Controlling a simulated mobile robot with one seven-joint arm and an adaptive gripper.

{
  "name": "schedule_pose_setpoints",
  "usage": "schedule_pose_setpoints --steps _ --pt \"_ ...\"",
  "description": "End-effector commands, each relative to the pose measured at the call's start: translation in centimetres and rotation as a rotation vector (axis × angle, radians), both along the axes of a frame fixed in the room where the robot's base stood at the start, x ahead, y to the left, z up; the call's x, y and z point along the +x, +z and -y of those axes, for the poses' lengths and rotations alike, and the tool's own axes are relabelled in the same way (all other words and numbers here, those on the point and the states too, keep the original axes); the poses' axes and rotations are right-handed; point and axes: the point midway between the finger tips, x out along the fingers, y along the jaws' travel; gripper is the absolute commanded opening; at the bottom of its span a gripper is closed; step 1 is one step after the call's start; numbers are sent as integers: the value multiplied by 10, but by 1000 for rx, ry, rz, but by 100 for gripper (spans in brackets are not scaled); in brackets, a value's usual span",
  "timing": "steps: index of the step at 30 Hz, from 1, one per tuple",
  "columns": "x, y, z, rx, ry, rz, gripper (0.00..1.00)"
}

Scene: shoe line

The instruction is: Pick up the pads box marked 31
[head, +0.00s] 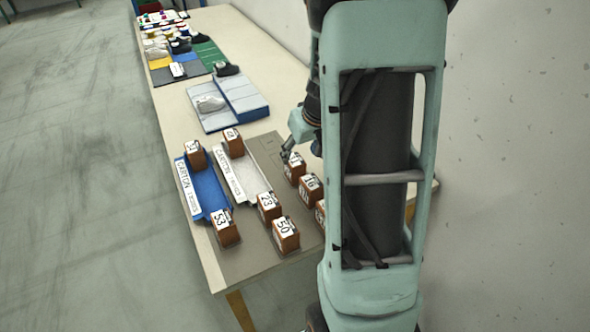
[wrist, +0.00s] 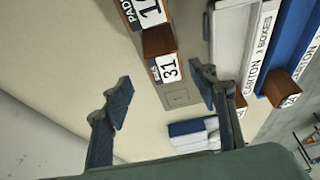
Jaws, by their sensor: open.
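The pads box marked 31 (wrist: 167,68) is a small brown box with a white label, seen in the wrist view just ahead of my fingers. In the head view the matching box (head: 295,170) stands at the back of the right-hand row, its label partly hard to read. My gripper (wrist: 164,97) is open and empty, with one finger on each side of the line to the box. In the head view my gripper (head: 289,150) is close to the box's far side, partly covered by my arm. I cannot tell if it touches.
A box marked 16 (head: 310,188) stands right beside it, with another half hidden by my arm. Boxes marked 23 (head: 268,207), 50 (head: 286,236) and 53 (head: 225,228) stand nearby. A blue carton tray (head: 186,184) and a white one (head: 225,170) lie left.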

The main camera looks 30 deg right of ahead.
Motion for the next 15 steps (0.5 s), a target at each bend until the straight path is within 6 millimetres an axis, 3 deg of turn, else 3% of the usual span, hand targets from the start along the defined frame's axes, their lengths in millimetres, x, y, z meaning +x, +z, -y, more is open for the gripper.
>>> schedule_pose_setpoints --steps 15 --pt "18 -50 -8 0 1 -1 54"
